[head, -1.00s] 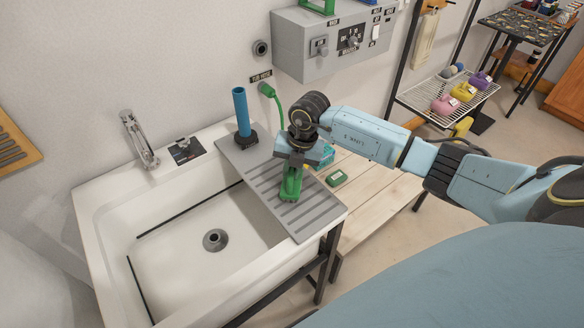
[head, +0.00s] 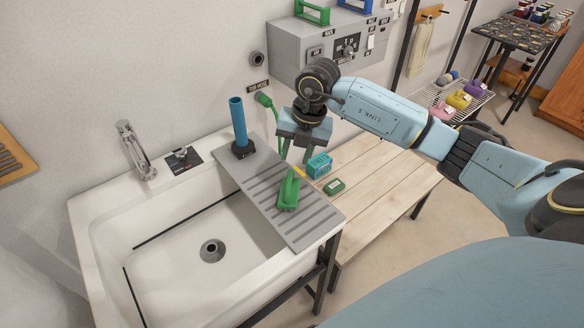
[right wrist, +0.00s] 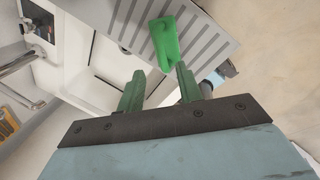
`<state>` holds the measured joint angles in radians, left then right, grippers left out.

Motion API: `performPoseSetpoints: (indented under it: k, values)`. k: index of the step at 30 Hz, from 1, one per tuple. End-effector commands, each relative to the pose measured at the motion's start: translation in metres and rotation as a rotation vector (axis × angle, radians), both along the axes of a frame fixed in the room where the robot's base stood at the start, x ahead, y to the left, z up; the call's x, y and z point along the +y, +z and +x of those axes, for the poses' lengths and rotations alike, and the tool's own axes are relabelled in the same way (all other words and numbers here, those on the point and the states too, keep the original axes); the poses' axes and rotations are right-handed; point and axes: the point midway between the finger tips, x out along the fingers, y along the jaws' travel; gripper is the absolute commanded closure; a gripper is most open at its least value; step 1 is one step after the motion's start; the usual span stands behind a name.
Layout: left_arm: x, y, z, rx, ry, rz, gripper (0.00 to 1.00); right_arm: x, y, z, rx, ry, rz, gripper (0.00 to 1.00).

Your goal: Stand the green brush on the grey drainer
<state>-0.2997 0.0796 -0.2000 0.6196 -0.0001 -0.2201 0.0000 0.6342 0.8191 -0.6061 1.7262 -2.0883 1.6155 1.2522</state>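The green brush (head: 288,192) is on the ribbed grey drainer (head: 318,222), near its right part. My left gripper is not in view.
A blue upright tube (head: 238,122) in a dark base stands at the drainer's back end. The white sink (head: 170,270) lies to the left. A wooden bench (head: 385,170) on the right holds a teal box (head: 319,165) and a small green block (head: 334,186). A green hose (head: 266,101) hangs behind.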

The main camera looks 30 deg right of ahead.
Motion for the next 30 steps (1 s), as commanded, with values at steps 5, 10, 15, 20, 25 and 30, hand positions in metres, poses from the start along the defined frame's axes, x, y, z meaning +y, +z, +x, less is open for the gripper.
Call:
performPoseSetpoints:
  k: [5,10,15,20,25,30]
  values:
    - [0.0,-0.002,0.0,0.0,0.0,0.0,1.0,-0.003,0.022,-0.003,-0.001,0.0,0.0,0.64]
    - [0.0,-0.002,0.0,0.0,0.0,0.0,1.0,-0.004,0.027,-0.004,0.001,0.0,-0.001,0.64]
    - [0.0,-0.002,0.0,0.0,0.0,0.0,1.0,-0.004,0.027,-0.004,0.001,-0.001,-0.001,0.64]
    - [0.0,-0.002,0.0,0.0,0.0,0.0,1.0,-0.004,0.027,-0.004,0.0,-0.001,0.0,0.64]
    - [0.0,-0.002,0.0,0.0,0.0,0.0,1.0,-0.001,0.026,-0.004,-0.002,0.005,0.009,0.64]
    - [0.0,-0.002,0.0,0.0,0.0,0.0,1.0,0.051,0.02,-0.007,-0.06,0.105,0.197,0.64]
